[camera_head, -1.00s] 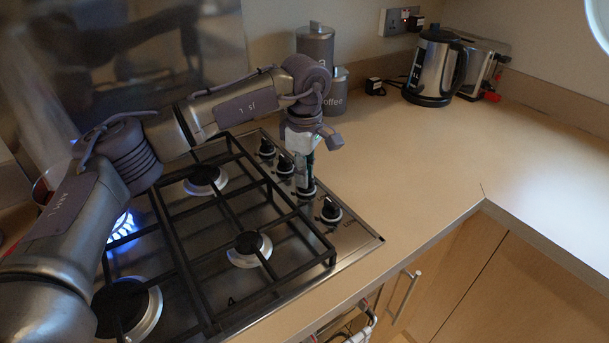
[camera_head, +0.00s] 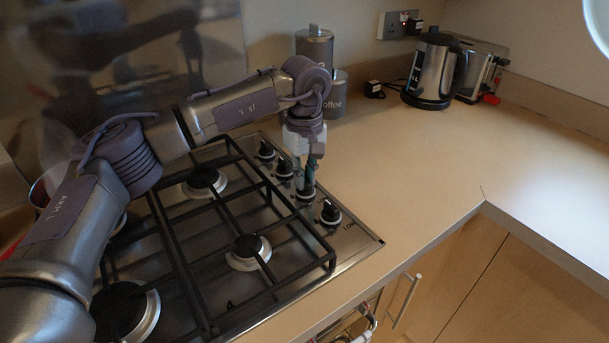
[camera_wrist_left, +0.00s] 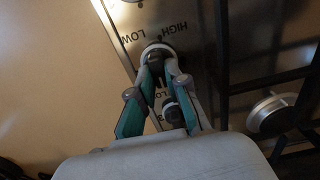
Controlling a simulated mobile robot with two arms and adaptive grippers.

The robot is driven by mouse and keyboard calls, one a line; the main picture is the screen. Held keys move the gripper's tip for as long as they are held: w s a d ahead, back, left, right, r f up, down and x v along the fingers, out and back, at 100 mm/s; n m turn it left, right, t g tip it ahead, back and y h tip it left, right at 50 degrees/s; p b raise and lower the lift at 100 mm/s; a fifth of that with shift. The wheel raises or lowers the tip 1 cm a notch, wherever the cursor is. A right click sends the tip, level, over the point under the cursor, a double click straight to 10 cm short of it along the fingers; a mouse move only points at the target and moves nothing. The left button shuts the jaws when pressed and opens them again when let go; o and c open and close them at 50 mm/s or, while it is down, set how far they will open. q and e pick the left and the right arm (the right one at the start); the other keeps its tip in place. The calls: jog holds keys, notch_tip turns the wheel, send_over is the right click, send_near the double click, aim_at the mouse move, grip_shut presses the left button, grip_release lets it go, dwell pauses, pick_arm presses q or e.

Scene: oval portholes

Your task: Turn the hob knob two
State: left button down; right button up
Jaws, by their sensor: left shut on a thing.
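The hob (camera_head: 236,288) has a row of black knobs along its right side. My left gripper (camera_head: 307,180) points down and is shut on the second knob from the front (camera_head: 305,194). In the left wrist view, the green-sided fingers (camera_wrist_left: 159,68) close around this knob (camera_wrist_left: 160,50), beside the printed words HIGH and LOW. The front knob (camera_head: 330,213) stands free, and two other knobs (camera_head: 284,170) (camera_head: 266,150) are behind the gripper. The knob's pointer is hidden by the fingers. My right gripper is not in view.
Black pan supports (camera_head: 187,262) cover the burners left of the knobs. A coffee canister (camera_head: 334,100), a kettle (camera_head: 434,70) and a toaster (camera_head: 482,72) stand at the back. The worktop (camera_head: 420,155) right of the hob is clear.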

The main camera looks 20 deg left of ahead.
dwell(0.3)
pick_arm(q)
jog(key=c, duration=1.1)
grip_release()
jog(key=shift+c, duration=0.2)
jog(key=shift+r, duration=0.15)
notch_tip(320, 180, up, 12)
jog(key=shift+f, duration=0.2)
